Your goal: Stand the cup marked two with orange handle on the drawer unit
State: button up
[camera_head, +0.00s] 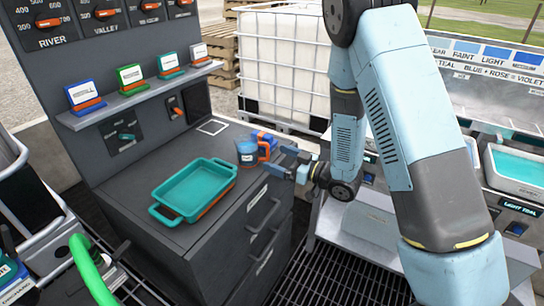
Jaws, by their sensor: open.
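A blue cup (246,153) with an orange handle stands upright on the dark top of the drawer unit (195,148), near its right edge. The handle points right. A pale label shows on the cup, but its mark is too small to read. My gripper (277,161) is open just right of the cup, its fingers pointing left toward the handle side. I cannot tell whether a finger touches the handle.
A teal tray (196,184) with handles sits left of the cup. A blue object (264,136) is close behind the cup. Several coloured card stands line a shelf (140,98) above. A basin of teal liquid (517,163) is at right.

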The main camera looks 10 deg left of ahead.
jog(key=shift+v, duration=1.05)
jog(key=w+d+r+m+t+h, duration=0.3)
jog(key=w+d+r+t+h, duration=0.1)
jog(key=w+d+r+h, duration=0.4)
jog(key=s+d+r+m+h, duration=0.3)
jog(key=d+r, duration=0.3)
jog(key=d, duration=0.1)
jog(key=s+d+r+m+h, duration=0.3)
jog(key=d+r+h, duration=0.15)
jog(key=d, duration=0.35)
jog(key=s+d+r+m+g, duration=0.2)
jog(key=s+d+r, duration=0.1)
jog(key=s, duration=0.9)
jog(key=s+d+r+m+g+h, duration=0.1)
jog(key=s+d+r+m+g, duration=0.1)
jog(key=s, duration=1)
jog(key=shift+s+d+r+m+g, duration=0.4)
jog(key=shift+d+r+g, duration=0.25)
jog(key=shift+r, duration=0.35)
jog(key=shift+w, duration=0.1)
